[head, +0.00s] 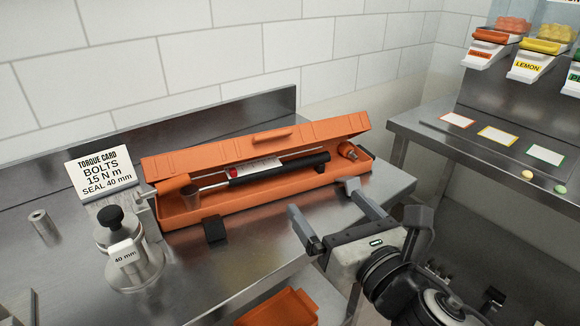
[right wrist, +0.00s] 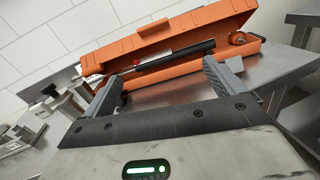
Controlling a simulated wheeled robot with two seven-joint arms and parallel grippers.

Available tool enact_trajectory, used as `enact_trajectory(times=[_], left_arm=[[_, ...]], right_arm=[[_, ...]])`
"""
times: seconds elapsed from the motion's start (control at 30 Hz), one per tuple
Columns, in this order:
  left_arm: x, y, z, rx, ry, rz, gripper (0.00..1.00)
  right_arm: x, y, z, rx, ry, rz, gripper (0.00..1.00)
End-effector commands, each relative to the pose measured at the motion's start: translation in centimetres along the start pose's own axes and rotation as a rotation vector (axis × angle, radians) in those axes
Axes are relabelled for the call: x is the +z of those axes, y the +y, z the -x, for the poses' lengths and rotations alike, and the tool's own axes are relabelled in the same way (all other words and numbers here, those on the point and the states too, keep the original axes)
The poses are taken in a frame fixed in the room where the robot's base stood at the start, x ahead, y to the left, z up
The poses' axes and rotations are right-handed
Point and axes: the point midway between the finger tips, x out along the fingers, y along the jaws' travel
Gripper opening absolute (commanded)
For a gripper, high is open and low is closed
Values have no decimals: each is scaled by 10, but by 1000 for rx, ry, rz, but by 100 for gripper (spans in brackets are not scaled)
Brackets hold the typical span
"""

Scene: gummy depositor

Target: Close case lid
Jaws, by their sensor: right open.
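The orange case (head: 235,205) lies on the steel bench with its long side toward me. Its lid (head: 250,141) is hinged at the back and tilted partly open over the case. Inside is a torque wrench with a black handle (head: 280,168). The case also shows in the right wrist view (right wrist: 175,92), with the lid (right wrist: 160,37) above it. My right gripper (head: 322,214) is open and empty, in front of the case's right half and apart from it. Its two fingers show in the right wrist view (right wrist: 165,88). My left gripper is not in view.
A torque card (head: 101,172) stands left of the case. A steel device with a black knob and a 40 mm tag (head: 124,252) stands at the front left, near a small metal cylinder (head: 42,225). An orange bin (head: 280,308) sits below the bench edge. Candy dispensers (head: 535,60) are at the right.

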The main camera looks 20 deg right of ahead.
Motion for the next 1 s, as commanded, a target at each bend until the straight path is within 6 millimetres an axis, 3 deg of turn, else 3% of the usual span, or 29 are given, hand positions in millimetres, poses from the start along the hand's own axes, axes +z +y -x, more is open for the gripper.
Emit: enact_trajectory(times=[0.37,0.43,0.7,1.0], left_arm=[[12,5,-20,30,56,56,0],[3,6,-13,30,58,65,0],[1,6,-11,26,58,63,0],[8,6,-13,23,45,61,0]], right_arm=[[-5,0,-46,3,-3,-2,95],[0,0,-62,0,3,-3,95],[-1,1,-118,2,4,-6,95],[-2,1,-148,3,5,-4,95]])
